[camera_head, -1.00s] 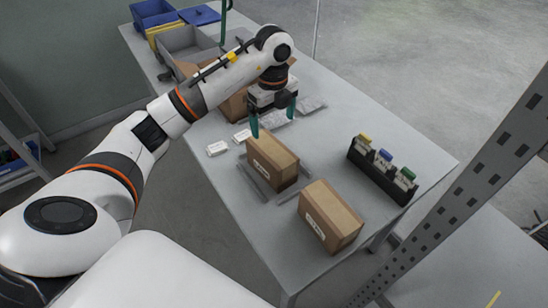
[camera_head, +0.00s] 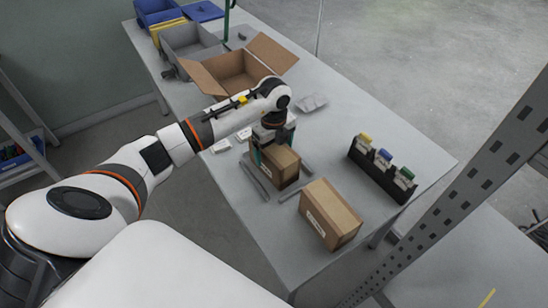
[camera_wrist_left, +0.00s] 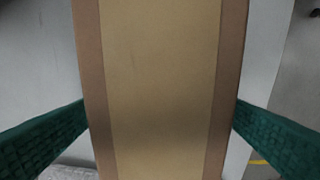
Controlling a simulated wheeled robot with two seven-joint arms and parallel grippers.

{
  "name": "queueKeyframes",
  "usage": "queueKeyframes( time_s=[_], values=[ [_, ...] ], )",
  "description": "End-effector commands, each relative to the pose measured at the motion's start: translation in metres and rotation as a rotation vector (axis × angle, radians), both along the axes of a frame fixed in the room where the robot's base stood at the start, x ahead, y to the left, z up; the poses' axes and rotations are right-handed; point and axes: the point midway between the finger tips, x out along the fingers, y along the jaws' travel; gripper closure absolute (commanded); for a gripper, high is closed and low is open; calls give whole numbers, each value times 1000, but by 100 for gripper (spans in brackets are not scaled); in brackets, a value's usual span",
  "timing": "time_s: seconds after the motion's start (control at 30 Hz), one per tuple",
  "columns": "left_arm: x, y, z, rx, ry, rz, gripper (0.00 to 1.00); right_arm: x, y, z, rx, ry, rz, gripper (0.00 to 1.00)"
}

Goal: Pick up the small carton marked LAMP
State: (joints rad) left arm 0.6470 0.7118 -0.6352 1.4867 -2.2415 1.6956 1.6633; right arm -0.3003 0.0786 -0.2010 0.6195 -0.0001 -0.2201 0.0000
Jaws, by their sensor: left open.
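A small brown carton (camera_head: 281,174) stands on the table between two grey rails. A second brown carton (camera_head: 333,214) with a white label stands nearer the front edge. I cannot read the label words, so I cannot tell which is marked LAMP. My left gripper (camera_head: 274,150) is over the first carton, pointing down, and hides part of its top. In the left wrist view the carton's taped top (camera_wrist_left: 162,70) fills the middle. The open green fingers are on either side of it, with small gaps seeming to show. My right gripper is not in view.
Grey rails (camera_head: 254,182) flank the first carton. A black rack (camera_head: 379,174) with yellow, blue and green-topped items stands at right. An open cardboard box (camera_head: 238,72), grey bin (camera_head: 188,45) and blue bin (camera_head: 155,12) stand farther back. A grey perforated post (camera_head: 455,180) rises at right.

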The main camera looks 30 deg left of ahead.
Motion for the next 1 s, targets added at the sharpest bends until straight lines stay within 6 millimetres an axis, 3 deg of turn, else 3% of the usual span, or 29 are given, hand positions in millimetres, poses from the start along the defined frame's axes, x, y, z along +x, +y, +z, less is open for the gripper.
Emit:
queueKeyframes(
  time_s=[0.1, 0.5, 0.77, 1.0],
  values=[
    [0, 0, 0, 0, 0, 0, 7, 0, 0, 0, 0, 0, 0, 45],
    [1, 0, 2, 0, -2, 0, 69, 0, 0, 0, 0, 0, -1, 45],
    [1, 0, 6, 1, -3, 0, 69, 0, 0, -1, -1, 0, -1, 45],
    [2, 1, 45, 0, -9, 0, 69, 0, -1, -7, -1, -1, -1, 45]
  ],
)
